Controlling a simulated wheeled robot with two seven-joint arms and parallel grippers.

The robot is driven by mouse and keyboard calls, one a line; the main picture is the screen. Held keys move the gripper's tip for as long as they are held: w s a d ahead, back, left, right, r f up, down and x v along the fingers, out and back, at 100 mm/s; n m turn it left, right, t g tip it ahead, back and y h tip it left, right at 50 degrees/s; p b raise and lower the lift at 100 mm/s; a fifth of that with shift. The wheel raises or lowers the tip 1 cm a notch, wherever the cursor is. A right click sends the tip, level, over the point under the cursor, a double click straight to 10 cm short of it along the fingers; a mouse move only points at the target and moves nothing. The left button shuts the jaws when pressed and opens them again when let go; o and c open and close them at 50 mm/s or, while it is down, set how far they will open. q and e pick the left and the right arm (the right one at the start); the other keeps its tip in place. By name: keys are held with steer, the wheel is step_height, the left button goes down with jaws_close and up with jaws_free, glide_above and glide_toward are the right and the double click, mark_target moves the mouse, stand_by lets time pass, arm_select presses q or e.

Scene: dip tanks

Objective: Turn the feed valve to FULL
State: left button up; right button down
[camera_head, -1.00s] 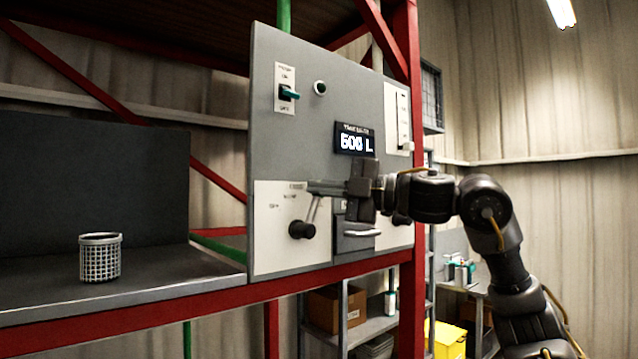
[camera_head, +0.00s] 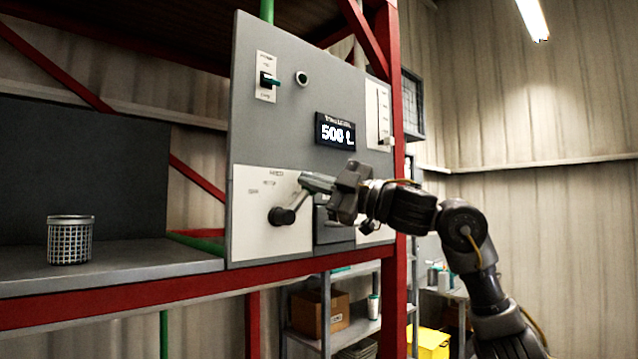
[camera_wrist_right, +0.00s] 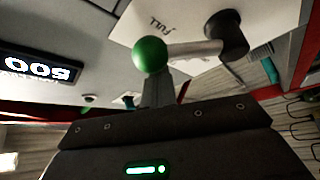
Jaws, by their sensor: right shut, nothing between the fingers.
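The feed valve has a black hub (camera_head: 281,216) on a white plate (camera_head: 260,243) low on the grey panel. Its lever slopes up to the right from the hub in the head view. In the right wrist view the lever (camera_wrist_right: 193,49) ends in a green ball (camera_wrist_right: 151,55), with the word FULL (camera_wrist_right: 159,24) printed near it. My right gripper (camera_head: 304,181) is shut and empty, its tip at the lever's end; it hides the ball in the head view. In the wrist view its fingers (camera_wrist_right: 156,90) reach up to the ball; contact cannot be told for certain. My left gripper is out of view.
The panel (camera_head: 290,130) also carries a switch (camera_head: 267,79), a lit display (camera_head: 335,131), a slider scale (camera_head: 378,115) and a drawer-like handle beside the valve, partly behind my right arm. A wire basket (camera_head: 70,240) stands on the shelf at the left.

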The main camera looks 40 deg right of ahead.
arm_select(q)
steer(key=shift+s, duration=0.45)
arm_select(e)
steer(key=shift+s+r, duration=0.1)
steer(key=shift+s, duration=0.05)
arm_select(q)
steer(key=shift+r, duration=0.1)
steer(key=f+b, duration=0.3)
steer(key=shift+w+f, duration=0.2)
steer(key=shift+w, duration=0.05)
arm_select(e)
steer(key=s+d, duration=0.2)
steer(key=s, duration=0.7)
steer(key=shift+s+f, duration=0.15)
steer(key=shift+f, duration=0.15)
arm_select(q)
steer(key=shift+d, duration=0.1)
arm_select(e)
steer(key=shift+d, duration=0.25)
steer(key=shift+f, duration=0.1)
